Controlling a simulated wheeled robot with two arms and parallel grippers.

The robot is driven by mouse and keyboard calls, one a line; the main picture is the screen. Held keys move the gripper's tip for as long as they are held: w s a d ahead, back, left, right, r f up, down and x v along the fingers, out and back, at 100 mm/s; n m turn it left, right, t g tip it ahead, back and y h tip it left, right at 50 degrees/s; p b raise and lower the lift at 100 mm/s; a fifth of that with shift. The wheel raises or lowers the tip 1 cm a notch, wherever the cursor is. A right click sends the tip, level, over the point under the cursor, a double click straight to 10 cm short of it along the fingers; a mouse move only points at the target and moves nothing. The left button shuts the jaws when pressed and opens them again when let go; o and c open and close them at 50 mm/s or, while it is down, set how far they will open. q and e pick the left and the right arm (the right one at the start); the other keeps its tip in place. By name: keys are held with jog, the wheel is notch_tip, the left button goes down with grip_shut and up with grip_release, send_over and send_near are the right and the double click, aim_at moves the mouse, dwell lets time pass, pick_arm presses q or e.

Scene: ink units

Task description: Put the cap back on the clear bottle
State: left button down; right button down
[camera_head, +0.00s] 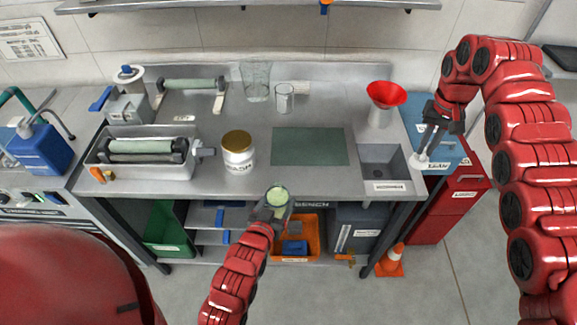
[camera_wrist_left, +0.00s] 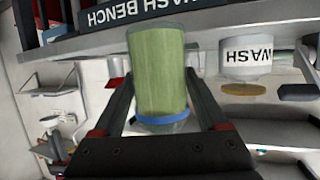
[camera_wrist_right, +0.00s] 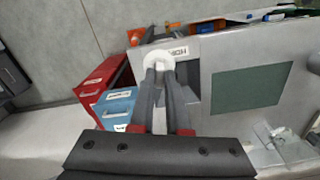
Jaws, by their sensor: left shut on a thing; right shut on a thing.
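The clear bottle (camera_head: 278,198) holds pale green contents and is in my left gripper (camera_head: 272,213), in front of the bench. In the left wrist view, the bottle (camera_wrist_left: 160,70) stands between the two fingers, with a blue band at one end. My right gripper (camera_head: 424,155) is at the right, above the blue box and beyond the bench's right end. Its fingers are shut on a small white round cap (camera_head: 418,163). The cap (camera_wrist_right: 160,61) also shows at the fingertips in the right wrist view. Cap and bottle are well apart.
The steel bench (camera_head: 300,178) carries a white jar with a gold lid (camera_head: 238,152), a green mat (camera_head: 310,146), glass beakers (camera_head: 256,80), a red funnel (camera_head: 386,95) and a roller tray (camera_head: 148,150). A small sink (camera_head: 385,160) is at its right. The air between my grippers is clear.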

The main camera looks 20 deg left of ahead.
pick_arm(q)
jog(key=w+d+m+g+h, duration=0.1)
jog(key=w+d+m+h, duration=0.2)
jog(key=d, duration=0.3)
jog(key=w+d+r+m+g+h, duration=0.1)
jog(key=w+d+m+g+h, duration=0.1)
jog(key=w+d+m+h, duration=0.1)
jog(key=d+m+h, duration=0.1)
jog(key=d+h, duration=0.1)
jog(key=d, duration=0.1)
jog(key=shift+w+d+m+h, duration=0.25)
jog(key=shift+d+m+h, duration=0.15)
jog(key=shift+r, duration=0.1)
pick_arm(e)
jog(key=s+a+r+n, duration=0.1)
jog(key=s+a+n, duration=0.3)
jog(key=a, duration=0.6)
jog(key=s+a+r+n, duration=0.1)
jog(key=s+a+n, duration=0.4)
jog(key=a, duration=0.5)
jog(key=shift+a+r+n, duration=0.2)
jog(key=shift+a+n, duration=0.1)
jog(key=shift+n, duration=0.3)
jog(key=shift+f, duration=0.1)
jog(key=shift+f, duration=1.9)
